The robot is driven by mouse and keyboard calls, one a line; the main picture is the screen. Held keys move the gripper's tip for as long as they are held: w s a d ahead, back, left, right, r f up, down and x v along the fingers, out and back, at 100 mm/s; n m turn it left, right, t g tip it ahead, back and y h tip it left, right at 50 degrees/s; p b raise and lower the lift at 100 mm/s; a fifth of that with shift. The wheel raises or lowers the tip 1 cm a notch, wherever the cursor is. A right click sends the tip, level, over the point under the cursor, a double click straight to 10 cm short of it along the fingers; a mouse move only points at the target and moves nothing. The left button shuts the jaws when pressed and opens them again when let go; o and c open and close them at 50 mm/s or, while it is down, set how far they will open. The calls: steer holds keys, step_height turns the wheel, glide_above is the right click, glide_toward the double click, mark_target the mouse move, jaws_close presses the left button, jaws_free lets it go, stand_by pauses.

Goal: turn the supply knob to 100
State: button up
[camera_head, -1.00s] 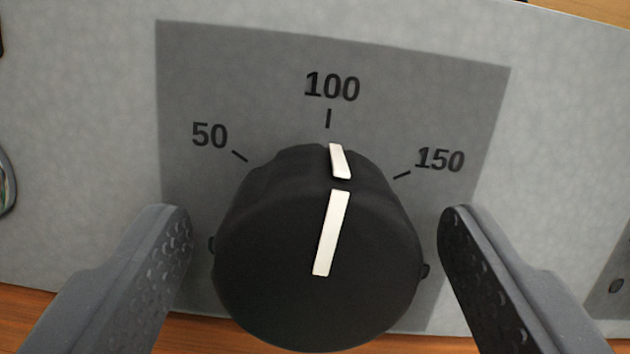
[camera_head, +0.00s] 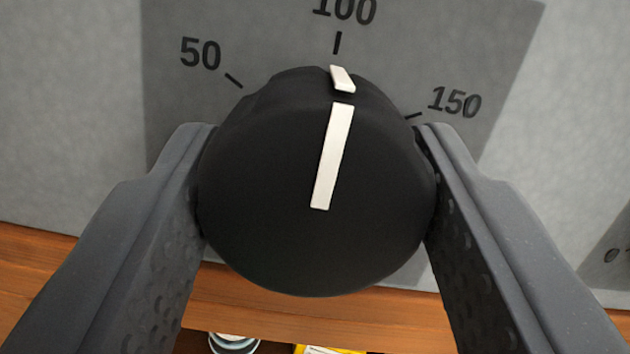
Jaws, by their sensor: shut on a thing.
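The supply knob (camera_head: 270,180) is a large black round knob with a white pointer line on its face and a white mark on its skirt. The white skirt mark sits close to the tick under the 100 label (camera_head: 344,10), very slightly right of it. The 50 label (camera_head: 201,54) is at upper left and the 150 label (camera_head: 455,102) at right. My gripper (camera_head: 318,185) is shut on the knob, with one grey finger against its left side and the other against its right side. The fingers hide the knob's side edges.
The knob stands on a darker grey plate (camera_head: 480,40) on a light grey panel (camera_head: 70,120). Part of another dark plate shows at the right edge (camera_head: 610,262). Below is a wooden edge (camera_head: 270,300), with a round item (camera_head: 233,343) and a yellow item (camera_head: 330,350) under it.

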steer(key=o, duration=1)
steer(key=shift+s+d+r, duration=0.1)
steer(key=shift+s, duration=0.4)
steer(key=s, duration=0.8)
steer(key=s+p, duration=0.1)
steer(key=s, duration=0.3)
steer(key=shift+s+d, duration=0.4)
